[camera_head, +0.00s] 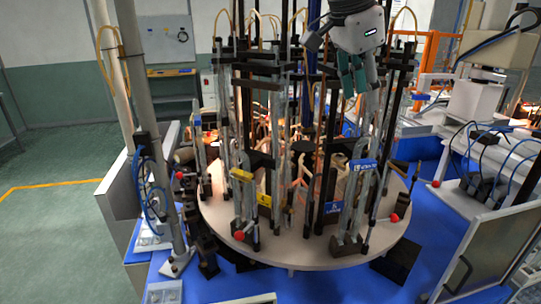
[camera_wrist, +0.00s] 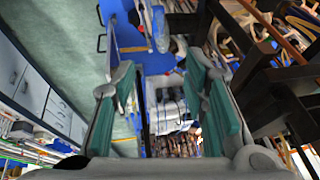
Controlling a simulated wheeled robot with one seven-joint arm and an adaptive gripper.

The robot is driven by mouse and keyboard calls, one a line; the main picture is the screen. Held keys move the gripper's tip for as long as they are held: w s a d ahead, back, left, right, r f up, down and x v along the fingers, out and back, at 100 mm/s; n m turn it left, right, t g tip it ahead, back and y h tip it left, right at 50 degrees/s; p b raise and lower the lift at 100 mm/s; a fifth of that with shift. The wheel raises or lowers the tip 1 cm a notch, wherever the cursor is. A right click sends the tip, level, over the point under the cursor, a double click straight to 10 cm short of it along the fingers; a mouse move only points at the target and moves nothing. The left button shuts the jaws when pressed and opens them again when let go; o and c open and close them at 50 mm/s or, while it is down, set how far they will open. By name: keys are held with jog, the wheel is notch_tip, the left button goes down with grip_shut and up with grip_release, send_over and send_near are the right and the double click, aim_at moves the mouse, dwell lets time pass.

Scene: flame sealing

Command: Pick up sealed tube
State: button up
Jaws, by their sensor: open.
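My gripper (camera_head: 352,76) hangs at the upper right of the round table, its teal finger pads pointing down. In the wrist view my gripper (camera_wrist: 163,88) is open, with a wide gap between the two pads and no tube clearly held. Several clear glass tubes stand upright in holders around the table; one glass tube (camera_head: 367,120) rises just below and right of my fingers. I cannot tell which tube is sealed. A clear, tube-like piece (camera_wrist: 160,28) shows beyond the fingers in the wrist view.
The round table (camera_head: 290,252) is crowded with dark upright posts, clamps and red-knobbed levers. Orange glow shows at its middle. A pale column (camera_head: 155,140) stands at left. A white machine (camera_head: 478,100) stands at right.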

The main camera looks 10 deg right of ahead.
aim_at(369, 138)
jog(key=shift+m, duration=0.3)
jog(key=x, duration=0.4)
jog(key=p+x, duration=0.1)
jog(key=x, duration=0.4)
jog(key=p+x, duration=0.1)
jog(key=x, duration=0.3)
jog(key=shift+w+d, duration=0.25)
jog(key=shift+d, duration=0.25)
jog(key=shift+c, duration=0.2)
grip_shut()
